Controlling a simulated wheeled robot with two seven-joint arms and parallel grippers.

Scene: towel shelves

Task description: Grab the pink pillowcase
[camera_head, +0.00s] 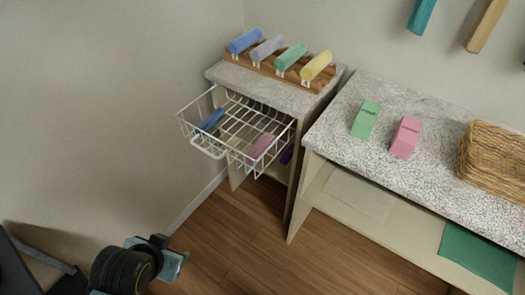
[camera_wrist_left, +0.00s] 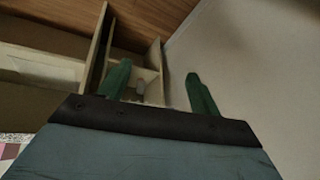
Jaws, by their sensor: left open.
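A pink folded or rolled cloth (camera_head: 259,147) lies in the right part of the white wire basket (camera_head: 200,146), which is pulled out of the small cabinet. A second pink item (camera_head: 405,137), block-shaped with a small dark mark, stands on the speckled counter. I cannot tell from shape alone which one is the pillowcase. My left gripper (camera_wrist_left: 160,88) is open, its two green fingers apart with nothing between them. In the head view my left arm is at the lower left, well away from both pink items. My right gripper is not in view.
A blue cloth (camera_head: 211,121) shares the basket. Several coloured rolls sit on a wooden rack (camera_head: 268,68) atop the cabinet. A green block (camera_head: 365,119) and a wicker basket (camera_head: 492,160) are on the counter (camera_head: 335,131). The wooden floor (camera_head: 225,240) before the cabinet is clear.

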